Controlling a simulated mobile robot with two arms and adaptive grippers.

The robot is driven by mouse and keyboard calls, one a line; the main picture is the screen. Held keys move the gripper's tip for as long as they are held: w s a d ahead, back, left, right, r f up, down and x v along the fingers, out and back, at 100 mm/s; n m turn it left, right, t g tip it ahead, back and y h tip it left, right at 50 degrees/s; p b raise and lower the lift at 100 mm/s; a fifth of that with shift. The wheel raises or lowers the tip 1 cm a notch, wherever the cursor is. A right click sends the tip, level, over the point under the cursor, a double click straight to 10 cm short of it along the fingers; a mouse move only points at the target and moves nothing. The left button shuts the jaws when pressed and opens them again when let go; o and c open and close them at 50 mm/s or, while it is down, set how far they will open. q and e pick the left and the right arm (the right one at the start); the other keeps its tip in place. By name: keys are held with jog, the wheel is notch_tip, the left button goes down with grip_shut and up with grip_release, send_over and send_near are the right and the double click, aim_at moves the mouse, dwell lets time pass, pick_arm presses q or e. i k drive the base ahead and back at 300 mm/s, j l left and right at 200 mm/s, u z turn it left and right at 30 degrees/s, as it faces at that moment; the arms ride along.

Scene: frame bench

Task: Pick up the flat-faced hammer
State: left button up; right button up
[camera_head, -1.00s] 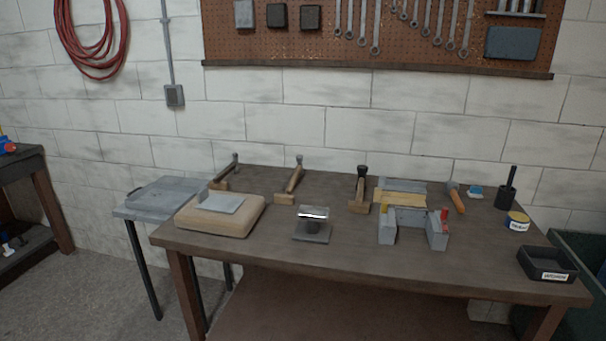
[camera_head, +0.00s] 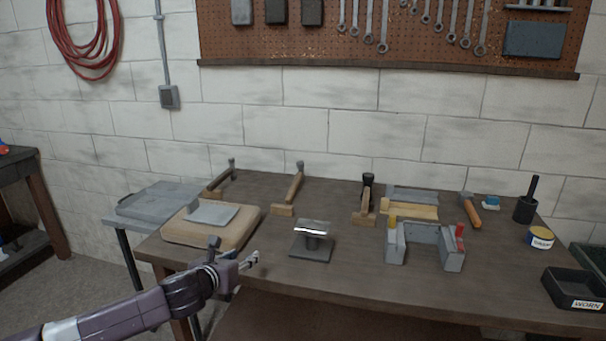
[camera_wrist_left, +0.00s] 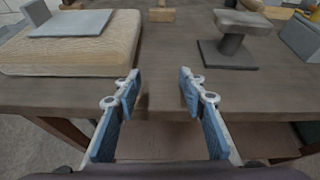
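Three wooden-handled hammers lie along the back of the bench (camera_head: 370,282): a left one (camera_head: 219,182), a middle one (camera_head: 290,192) and a right one with a dark, wide head (camera_head: 366,192). A tool with an orange handle (camera_head: 474,212) lies farther right. I cannot tell from here which hammer has the flat face. My left gripper (camera_head: 250,261) is at the bench's front edge, in front of the hammers and apart from them. In the left wrist view its blue-padded fingers (camera_wrist_left: 160,84) are open with nothing between them. My right gripper is not in view.
A tan padded block with a grey plate (camera_head: 212,214) sits at the left. A small metal anvil-like stand (camera_head: 312,240) stands front centre. A grey U-shaped block (camera_head: 424,233) and a black tray marked WORN (camera_head: 573,290) are to the right. Bench between pad and stand is clear.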

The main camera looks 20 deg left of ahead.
aim_at(299, 177)
jog(key=i, duration=0.85)
jog(key=i+j, duration=0.15)
jog(key=i, duration=0.65)
